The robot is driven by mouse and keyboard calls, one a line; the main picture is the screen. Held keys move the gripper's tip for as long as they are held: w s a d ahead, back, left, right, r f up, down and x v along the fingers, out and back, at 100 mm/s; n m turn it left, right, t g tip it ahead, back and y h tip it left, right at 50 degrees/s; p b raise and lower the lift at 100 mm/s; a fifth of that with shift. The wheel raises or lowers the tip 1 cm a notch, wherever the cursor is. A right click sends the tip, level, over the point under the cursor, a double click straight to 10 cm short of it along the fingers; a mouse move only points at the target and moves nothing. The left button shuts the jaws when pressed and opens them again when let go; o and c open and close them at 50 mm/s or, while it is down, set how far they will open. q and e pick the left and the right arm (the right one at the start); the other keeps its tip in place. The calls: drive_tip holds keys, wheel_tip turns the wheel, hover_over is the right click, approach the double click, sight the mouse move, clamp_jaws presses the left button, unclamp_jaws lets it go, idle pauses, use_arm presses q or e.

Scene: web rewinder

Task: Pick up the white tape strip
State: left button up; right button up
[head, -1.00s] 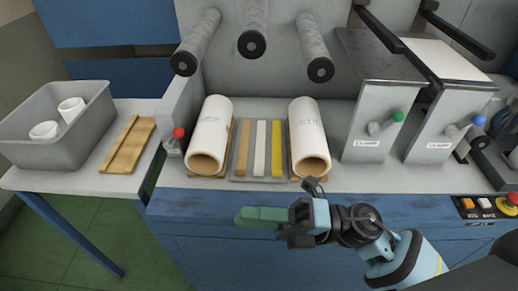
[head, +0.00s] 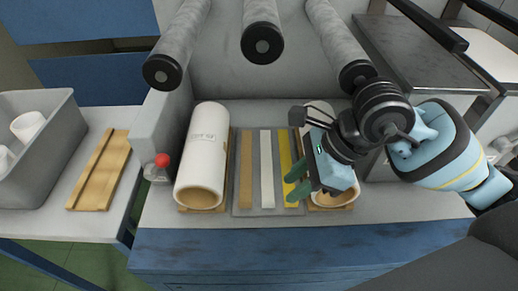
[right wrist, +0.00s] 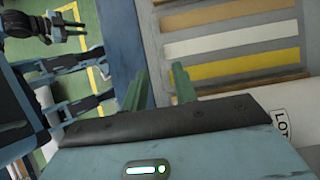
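The white tape strip (head: 267,172) lies flat on a grey plate (head: 244,209), between a brown strip (head: 246,172) and a yellow strip (head: 286,165). It also shows in the right wrist view (right wrist: 230,42), running across the upper right. My right gripper (head: 297,181) has green fingers pointing left, over the yellow strip side, just right of the white strip. In the right wrist view its two fingers (right wrist: 158,88) are apart with nothing between them. A dark gripper, apparently my left (right wrist: 72,28), is small at the top left of that view; its finger state is unclear.
Grey rollers (head: 262,30) overhang behind. A red knob (head: 162,160) is left. A grey bin (head: 48,150) and a wooden tray (head: 101,168) lie further left.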

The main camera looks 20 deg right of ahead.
drive_tip(key=shift+w+f, duration=0.1)
drive_tip(key=shift+w, duration=0.2)
drive_tip(key=shift+a+f, duration=0.2)
drive_tip(key=shift+f, duration=0.05)
drive_tip(key=shift+x, duration=3.45)
drive_tip(key=shift+w, duration=0.1)
clamp_jaws()
